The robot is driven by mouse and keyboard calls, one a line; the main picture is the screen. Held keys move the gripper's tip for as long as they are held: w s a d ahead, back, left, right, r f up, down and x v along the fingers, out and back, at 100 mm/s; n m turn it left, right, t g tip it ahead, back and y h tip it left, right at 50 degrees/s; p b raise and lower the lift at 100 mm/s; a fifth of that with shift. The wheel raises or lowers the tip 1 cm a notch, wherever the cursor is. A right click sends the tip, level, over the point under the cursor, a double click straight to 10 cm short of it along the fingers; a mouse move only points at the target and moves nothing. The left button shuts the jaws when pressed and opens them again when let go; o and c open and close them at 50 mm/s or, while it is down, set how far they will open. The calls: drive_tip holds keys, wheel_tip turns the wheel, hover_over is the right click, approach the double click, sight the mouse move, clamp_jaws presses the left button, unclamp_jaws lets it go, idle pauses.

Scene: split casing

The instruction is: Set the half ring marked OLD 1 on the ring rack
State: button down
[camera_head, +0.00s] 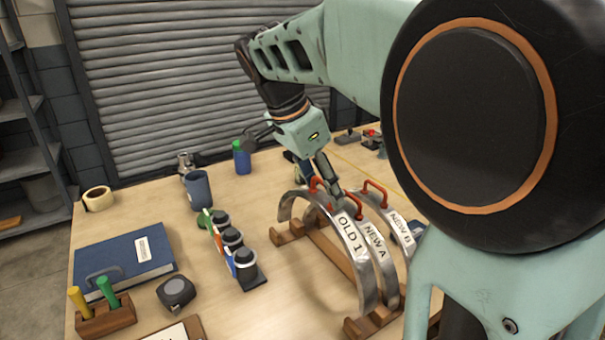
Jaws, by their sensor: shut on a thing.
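The half ring marked OLD 1 (367,262) is a grey metal arch with a white label and a red handle on top. My gripper (327,182) reaches down to the top of this arch and is shut on it near the handle; the fingertips are partly hidden. The wooden ring rack (331,250) stands on the table below. OLD 1 stands upright over the front side of the rack. I cannot tell whether its ends touch the rack. The half ring NEW A (390,275) is close behind it, and NEW B (400,224) is farther right.
A row of dark round parts on a stand (234,254) is left of the rack. A blue cup (197,189), a blue binder (120,262), a tape measure (175,292) and a wooden tool holder (106,318) are farther left. My arm hides the right side.

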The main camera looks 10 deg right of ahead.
sight(318, 200)
drive_tip(key=shift+r, duration=0.1)
drive_tip(key=shift+f+b, duration=0.85)
drive_tip(key=shift+f, duration=0.1)
drive_tip(key=shift+f+b, duration=1.4)
drive_tip(key=shift+f, duration=0.2)
idle(2.1)
drive_tip(key=c, duration=1)
unclamp_jaws()
drive_tip(key=shift+o, duration=1.3)
drive_tip(key=shift+s, duration=0.1)
drive_tip(key=v, duration=1.1)
drive_tip(key=shift+a+r, duration=0.25)
drive_tip(key=shift+r, duration=0.1)
drive_tip(key=shift+s+f, duration=0.1)
